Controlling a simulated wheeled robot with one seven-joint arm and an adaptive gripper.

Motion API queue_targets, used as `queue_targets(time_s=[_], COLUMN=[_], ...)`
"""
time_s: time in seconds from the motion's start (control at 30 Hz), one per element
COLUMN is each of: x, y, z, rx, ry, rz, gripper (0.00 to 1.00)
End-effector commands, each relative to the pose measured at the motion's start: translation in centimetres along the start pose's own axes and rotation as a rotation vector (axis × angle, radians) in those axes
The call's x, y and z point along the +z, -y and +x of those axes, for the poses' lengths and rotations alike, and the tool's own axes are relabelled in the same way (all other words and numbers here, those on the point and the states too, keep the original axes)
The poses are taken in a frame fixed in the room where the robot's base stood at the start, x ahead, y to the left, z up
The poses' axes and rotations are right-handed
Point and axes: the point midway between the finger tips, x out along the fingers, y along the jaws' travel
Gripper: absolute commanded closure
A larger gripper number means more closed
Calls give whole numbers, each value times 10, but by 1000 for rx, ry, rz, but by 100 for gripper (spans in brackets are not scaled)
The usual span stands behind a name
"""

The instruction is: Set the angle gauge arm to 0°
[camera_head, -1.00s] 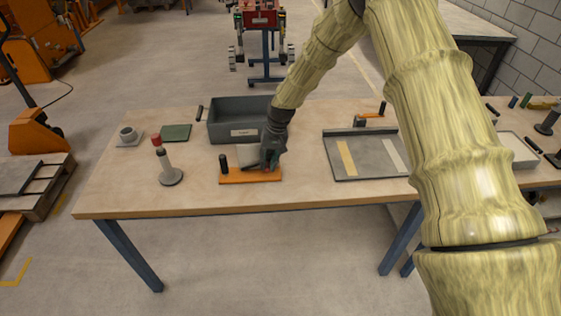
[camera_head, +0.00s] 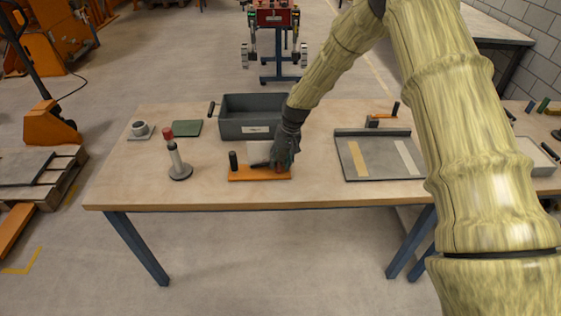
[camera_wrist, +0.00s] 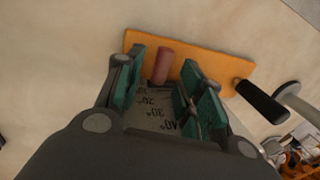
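The angle gauge has an orange base (camera_head: 245,174) near the front edge of the table, with a pale upright plate (camera_head: 258,147) and a black post (camera_head: 233,160) at its left end. In the wrist view its scale plate (camera_wrist: 150,112) shows 20°, 30° and 40° marks, partly hidden by my gripper. A dark gauge arm (camera_head: 259,163) leans low across the plate. A red knob (camera_wrist: 163,66) stands between the fingers of my gripper (camera_wrist: 168,85), with gaps showing on both sides. My gripper is open, over the gauge's right end in the head view (camera_head: 283,158). The arm's exact reading cannot be told.
A grey bin (camera_head: 256,130) stands behind the gauge. A red-topped post on a round foot (camera_head: 180,171) stands to its left. A grey tray with two strips (camera_head: 378,174) lies to the right. The table's front edge is close.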

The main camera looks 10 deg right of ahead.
Motion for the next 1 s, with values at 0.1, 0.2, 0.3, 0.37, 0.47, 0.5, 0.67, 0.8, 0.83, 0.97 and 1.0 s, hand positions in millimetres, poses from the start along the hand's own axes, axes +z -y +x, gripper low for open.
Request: queue_targets(time_s=[0.1, 0.2, 0.3, 0.37, 0.47, 0.5, 0.67, 0.8, 0.83, 0.97, 1.0], x=[-1, -1, -1, -1, -1, -1, -1, 0, 0, 0, 0], y=[0, 0, 0, 0, 0, 0, 0, 0, 0, 0, 0], z=[-12, -28, -47, -57, -75, -82, -103, -113, -114, -117, -117], rx=[0, -1, 0, -1, 0, -1, 0, 0, 0, 0, 0], ry=[-2, -4, -3, -3, -2, -2, -1, -1, -1, 0, 0], rz=[0, 0, 0, 0, 0, 0, 0, 0, 0, 0, 0], gripper=[62, 62, 62, 62, 62, 62, 62, 62, 62, 62, 62])
